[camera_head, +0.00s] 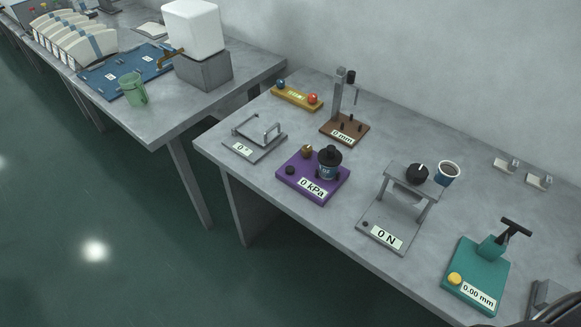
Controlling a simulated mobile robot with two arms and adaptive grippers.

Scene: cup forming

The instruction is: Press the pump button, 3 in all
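A purple pressure station (314,193) stands on the near table, with a label reading "0 kPa" on its front. A small black round button (290,170) sits at its left corner. A brass knob (306,152) stands at its back. A dark blue cup (327,170) with a black top stands on its right side. Which of these parts is the pump button I cannot tell for certain. Neither of my grippers can be made out in the head view.
Beside it stand a grey "0°" frame (262,153), a brown "0 mm" stand (352,137), a grey "0 N" press (372,236) and a teal "0.00 mm" gauge (461,254). A white-and-blue cup (443,180) stands behind the press. A green cup (133,95) is on the left table.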

